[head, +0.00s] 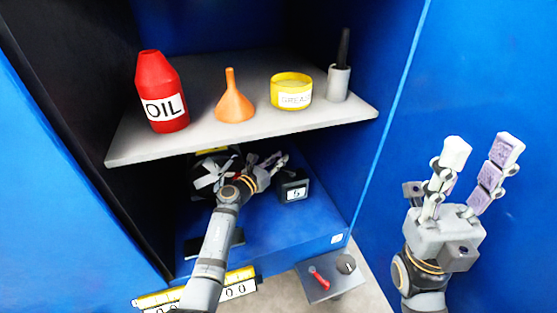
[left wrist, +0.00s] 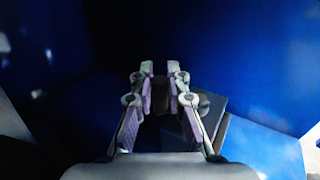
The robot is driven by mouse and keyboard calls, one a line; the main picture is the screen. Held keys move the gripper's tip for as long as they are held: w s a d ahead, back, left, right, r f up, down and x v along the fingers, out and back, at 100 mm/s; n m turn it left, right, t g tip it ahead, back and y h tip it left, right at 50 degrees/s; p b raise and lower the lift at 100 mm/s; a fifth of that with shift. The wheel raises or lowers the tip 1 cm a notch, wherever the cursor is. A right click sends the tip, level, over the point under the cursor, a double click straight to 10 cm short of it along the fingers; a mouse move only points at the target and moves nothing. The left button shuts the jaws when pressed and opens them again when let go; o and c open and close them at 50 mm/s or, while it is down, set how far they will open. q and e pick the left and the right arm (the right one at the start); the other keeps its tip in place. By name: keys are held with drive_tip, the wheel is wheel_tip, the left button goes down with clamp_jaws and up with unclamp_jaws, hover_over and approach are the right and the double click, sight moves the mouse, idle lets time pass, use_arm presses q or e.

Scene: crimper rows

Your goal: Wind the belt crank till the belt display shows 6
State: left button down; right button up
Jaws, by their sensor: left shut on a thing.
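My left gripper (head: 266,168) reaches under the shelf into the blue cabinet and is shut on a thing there. In the left wrist view its fingers (left wrist: 160,95) stand close together around something dark. The fingers and the dark surroundings hide most of this thing; it may be the belt crank, but I cannot tell its shape. A small black display box (head: 294,188) stands just right of the gripper. Its white face seems to show a 5, though the digit is small. My right gripper (head: 480,150) is raised, open and empty at the right, outside the cabinet.
The grey shelf (head: 240,143) above my left arm carries a red oil bottle (head: 160,80), orange funnel (head: 234,100), yellow grease tin (head: 291,91) and brush holder (head: 338,83). A pale bladed part (head: 210,178) sits left of the gripper. A grey box with a red lever (head: 318,279) stands below.

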use_arm(q)
drive_tip(key=shift+w+f+m+g+h+b, duration=0.25)
drive_tip(key=shift+m+g+h+b, duration=0.15)
drive_tip(key=shift+b, duration=0.45)
drive_tip(key=shift+d+r+m+g+h, duration=0.1)
drive_tip(key=shift+d+m+g+h, duration=0.05)
drive_tip(key=shift+m+g+h, duration=0.2)
drive_tip(key=shift+r, duration=0.15)
drive_tip(key=c, duration=1.3)
unclamp_jaws()
drive_tip(key=v, duration=1.2)
